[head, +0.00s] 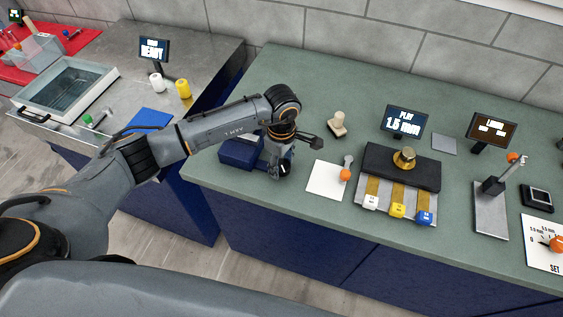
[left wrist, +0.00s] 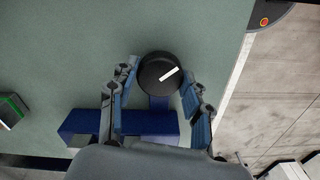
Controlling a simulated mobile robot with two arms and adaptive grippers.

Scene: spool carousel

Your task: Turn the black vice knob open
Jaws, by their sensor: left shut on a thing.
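The black vice knob (left wrist: 159,73) is round with a white stripe on its face, and the stripe slants in the left wrist view. It sits at the end of the blue vice (left wrist: 88,128), on the green counter. The vice also shows in the head view (head: 236,154), partly behind my arm. My left gripper (left wrist: 158,84) has its two fingers on either side of the knob and is shut on it. In the head view the left gripper (head: 281,169) points down at the vice by the counter's front edge. My right gripper is not in view.
Right of the vice lie a white card (head: 327,184) and an orange ball-topped lever (head: 345,174). Beyond stand a beige knob-like piece (head: 337,124), a black block (head: 400,167) with colored tabs, and screens. The left bench holds a tray (head: 27,94). Bare counter lies behind the vice.

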